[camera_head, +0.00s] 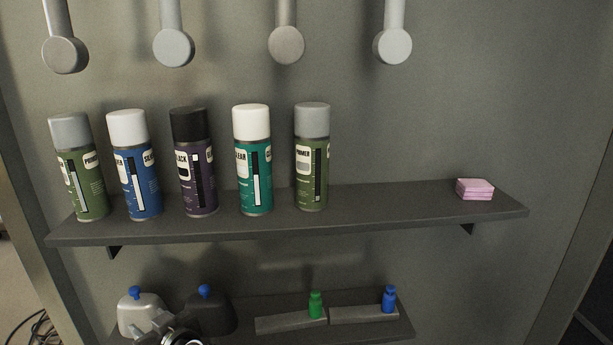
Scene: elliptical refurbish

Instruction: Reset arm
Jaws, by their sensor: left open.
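My left gripper (185,338) shows only in part at the bottom edge of the head view, low and left of the middle. It is in front of the lower shelf and overlaps a white bottle and a dark bottle there. Its fingertips are mostly cut off by the frame edge, and I see nothing held in it. My right gripper is not in view.
Several spray cans (198,165) stand on the upper shelf (400,210), with pink sponges (474,189) at its right. The lower shelf (365,336) holds a white bottle (140,312), a dark bottle (222,313), a green bottle (316,305) and a blue bottle (388,299).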

